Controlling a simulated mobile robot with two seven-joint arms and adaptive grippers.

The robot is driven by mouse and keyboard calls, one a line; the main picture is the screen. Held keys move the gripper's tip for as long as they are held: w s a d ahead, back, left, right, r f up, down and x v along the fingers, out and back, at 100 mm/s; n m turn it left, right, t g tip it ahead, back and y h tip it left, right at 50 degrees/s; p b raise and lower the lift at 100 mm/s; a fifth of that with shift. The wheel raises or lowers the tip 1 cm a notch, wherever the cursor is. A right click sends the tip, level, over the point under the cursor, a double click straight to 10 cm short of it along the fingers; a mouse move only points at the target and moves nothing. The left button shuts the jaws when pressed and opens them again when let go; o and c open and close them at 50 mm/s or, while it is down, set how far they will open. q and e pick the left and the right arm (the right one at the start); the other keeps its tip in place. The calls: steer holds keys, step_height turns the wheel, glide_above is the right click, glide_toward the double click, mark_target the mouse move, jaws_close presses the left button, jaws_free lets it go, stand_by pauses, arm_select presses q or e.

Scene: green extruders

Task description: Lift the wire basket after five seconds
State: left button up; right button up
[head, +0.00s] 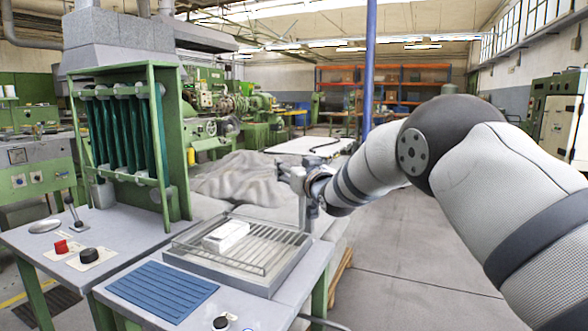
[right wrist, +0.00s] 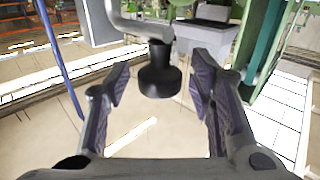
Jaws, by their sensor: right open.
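The wire basket (head: 268,246) sits low in a grey rectangular tray (head: 235,283) on the front table, with a white block (head: 226,236) in it. My right gripper (head: 290,178) is above the tray's far right corner, close to an upright grey post (head: 303,212). In the right wrist view my right gripper (right wrist: 160,95) is open. A black knob (right wrist: 160,76) on a bent grey bar (right wrist: 140,25) lies between its spread fingers, with gaps on both sides. I cannot tell how the bar joins the basket. My left gripper is not in view.
A blue ribbed mat (head: 162,291) lies on the table before the tray. A green frame with dark green hanging strips (head: 120,130) stands at left. A red button (head: 61,246) and black knob (head: 89,255) are on the left table. Floor at right is clear.

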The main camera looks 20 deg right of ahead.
steer(key=shift+s, duration=0.1)
steer(key=s, duration=1.1)
steer(key=shift+s+a, duration=0.3)
steer(key=shift+s, duration=0.1)
